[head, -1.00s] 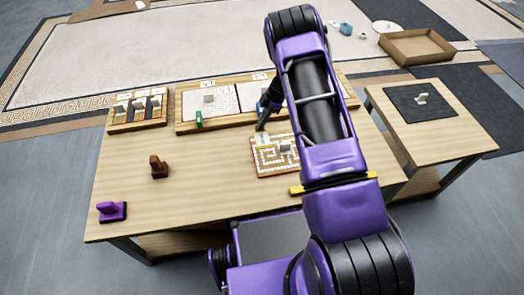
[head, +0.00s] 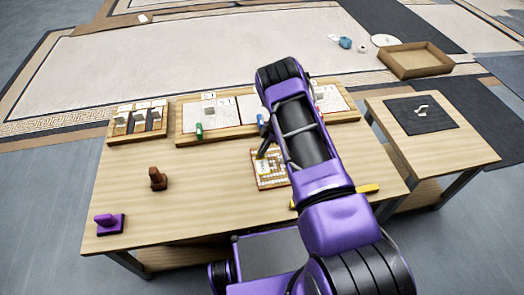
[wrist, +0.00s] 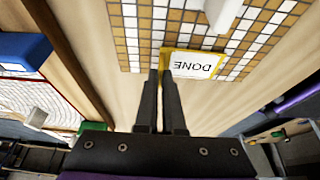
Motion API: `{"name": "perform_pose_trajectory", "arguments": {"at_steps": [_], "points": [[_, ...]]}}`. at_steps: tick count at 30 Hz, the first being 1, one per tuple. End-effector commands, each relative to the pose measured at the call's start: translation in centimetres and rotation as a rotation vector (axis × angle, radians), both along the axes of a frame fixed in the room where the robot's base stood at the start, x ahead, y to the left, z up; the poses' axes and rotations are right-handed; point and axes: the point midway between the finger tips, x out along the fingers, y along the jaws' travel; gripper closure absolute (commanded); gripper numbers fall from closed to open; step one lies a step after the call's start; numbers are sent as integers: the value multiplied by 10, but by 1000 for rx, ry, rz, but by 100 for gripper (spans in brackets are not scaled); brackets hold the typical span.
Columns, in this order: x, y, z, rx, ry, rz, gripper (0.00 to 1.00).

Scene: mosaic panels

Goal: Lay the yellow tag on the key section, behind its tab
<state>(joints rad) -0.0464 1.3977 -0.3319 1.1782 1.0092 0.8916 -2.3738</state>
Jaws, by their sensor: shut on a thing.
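The key section is a small panel (head: 263,180) of tan and white mosaic in a meander pattern, lying on the table in the head view. My arm covers its right part. In the wrist view its tiles (wrist: 131,30) fill the top, with a pale upright tab (wrist: 222,12) at the top edge. The yellow tag (wrist: 193,65), a white card marked DONE with a yellow border, is at my gripper's fingertips (wrist: 163,75), overlapping the panel's near edge in the picture. My gripper is shut on the tag. I cannot tell whether the tag touches the panel.
A long wooden tray (head: 181,128) with pale panels stands behind, with a green block (head: 199,131) and a blue block (head: 261,121). A smaller rack (head: 136,134) is at left. Brown (head: 158,179) and purple (head: 109,224) pieces stand on the table's left.

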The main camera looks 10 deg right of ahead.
Motion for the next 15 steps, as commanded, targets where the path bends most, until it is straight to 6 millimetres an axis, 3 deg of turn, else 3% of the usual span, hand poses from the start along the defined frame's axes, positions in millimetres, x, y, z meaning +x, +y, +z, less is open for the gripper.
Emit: {"name": "perform_pose_trajectory", "arguments": {"at_steps": [3,4,8,15], "points": [[0,0,-5,1,0,-1,100],[0,0,-3,1,0,0,89],[0,0,-3,0,0,-1,66],[0,0,-3,0,0,-1,64]]}}
